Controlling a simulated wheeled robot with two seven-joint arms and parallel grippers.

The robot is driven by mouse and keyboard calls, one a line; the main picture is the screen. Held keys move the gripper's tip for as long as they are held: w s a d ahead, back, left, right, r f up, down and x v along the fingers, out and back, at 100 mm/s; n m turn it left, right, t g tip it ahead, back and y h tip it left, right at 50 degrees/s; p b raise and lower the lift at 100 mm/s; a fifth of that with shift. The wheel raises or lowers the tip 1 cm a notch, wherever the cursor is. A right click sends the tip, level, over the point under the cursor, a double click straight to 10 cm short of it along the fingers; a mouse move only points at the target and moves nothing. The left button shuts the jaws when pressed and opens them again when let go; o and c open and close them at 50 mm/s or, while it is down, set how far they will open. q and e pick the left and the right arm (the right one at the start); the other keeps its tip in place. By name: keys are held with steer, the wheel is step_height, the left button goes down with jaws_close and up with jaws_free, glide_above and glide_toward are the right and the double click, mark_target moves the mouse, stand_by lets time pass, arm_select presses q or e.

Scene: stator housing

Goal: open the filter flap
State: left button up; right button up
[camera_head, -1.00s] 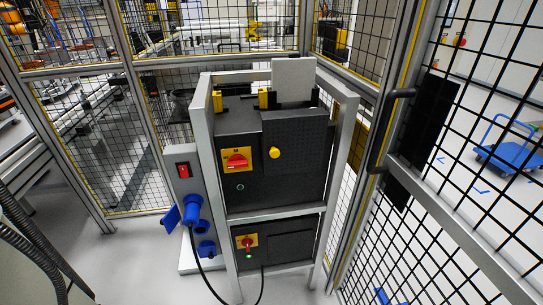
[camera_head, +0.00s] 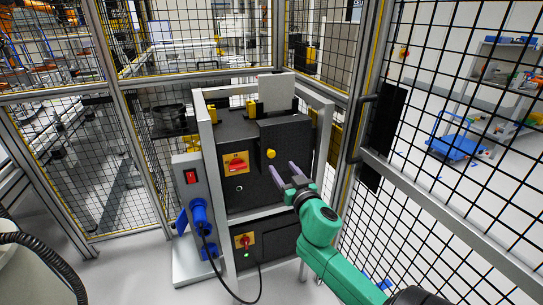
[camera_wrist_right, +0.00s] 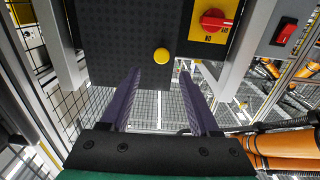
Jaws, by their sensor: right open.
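The filter flap is most likely the black dotted panel (camera_head: 292,138) on the upper front of the cabinet, with a round yellow knob (camera_head: 271,154) at its left side. The panel looks closed. In the right wrist view the dotted panel (camera_wrist_right: 120,35) and its knob (camera_wrist_right: 161,55) appear upside down. My right gripper (camera_head: 282,167) is open and empty, its purple fingers in front of the cabinet, just below and right of the knob. In the right wrist view the knob shows between and beyond the fingertips (camera_wrist_right: 160,75), apart from them. My left gripper is not in view.
A yellow plate with a red rotary switch (camera_head: 236,165) is left of the panel. A grey post carries a red rocker switch (camera_head: 191,177) and blue plugs (camera_head: 199,215) with a black cable. The cabinet's metal frame (camera_head: 322,130) and mesh fencing (camera_head: 440,190) stand close on the right.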

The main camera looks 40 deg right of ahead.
mark_target(272, 155)
steer(key=x, duration=0.7)
steer(key=shift+w, duration=0.25)
jaws_close()
steer(key=shift+a, duration=0.1)
stand_by(0.8)
